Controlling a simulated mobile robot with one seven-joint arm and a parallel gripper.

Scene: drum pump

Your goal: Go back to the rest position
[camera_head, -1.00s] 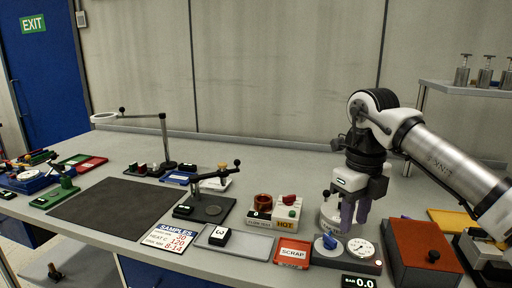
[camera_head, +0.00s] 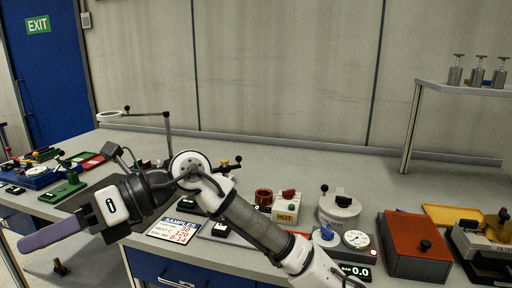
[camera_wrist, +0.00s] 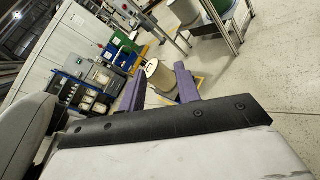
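My gripper (camera_head: 24,243) is at the front left of the head view, in front of the bench's front edge and pointing left. Its purple fingers overlap there, so the gap does not show. In the wrist view my gripper (camera_wrist: 159,70) has its two purple fingers apart with nothing between them, and behind them is the far room. My folded arm crosses the middle front of the bench and hides part of the dark mat. A white round vessel (camera_head: 337,209) with a black knob stands on the bench, right of my arm, beside a dial gauge (camera_head: 356,239) and a blue knob (camera_head: 326,232).
A red-brown box (camera_head: 416,246) stands at the right. A red block marked HOT (camera_head: 286,217) and a copper-coloured ring (camera_head: 263,197) are mid-bench. A SAMPLES card (camera_head: 173,230) lies by the front edge. A shelf (camera_head: 470,92) holds 3 metal weights.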

